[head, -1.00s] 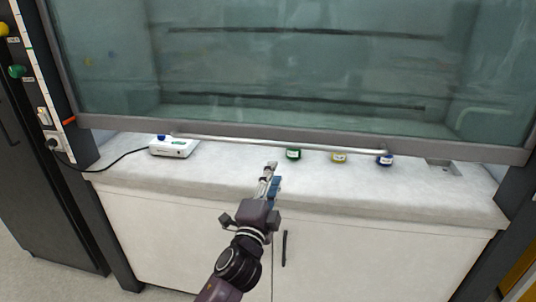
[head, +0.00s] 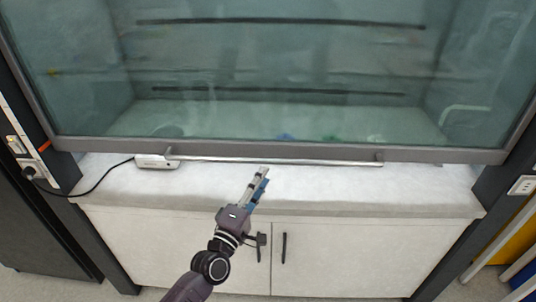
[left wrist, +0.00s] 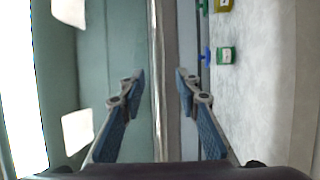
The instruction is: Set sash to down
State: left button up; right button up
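The sash (head: 280,60) is a wide glass panel with a grey lower frame and a silver handle bar (head: 290,161) along it. Its lower edge hangs low over the white bench, and a gap is left below it. My left gripper (head: 264,172) is in front of the bar, near its middle. In the left wrist view its two blue-padded fingers (left wrist: 160,72) are spread apart. The silver bar (left wrist: 157,125) and grey frame pass between them in that picture; whether they touch is unclear. My right gripper is not in view.
The bench front (head: 330,190) is clear.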

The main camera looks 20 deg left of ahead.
aim_at(273, 162)
pick_arm(q)
jog(key=x, duration=0.3)
jog(key=p+x, duration=0.1)
jog(key=x, duration=0.3)
jog(key=shift+w+d+r, duration=0.1)
jog(key=shift+w+d, duration=0.05)
jog(key=shift+d, duration=0.1)
grip_shut()
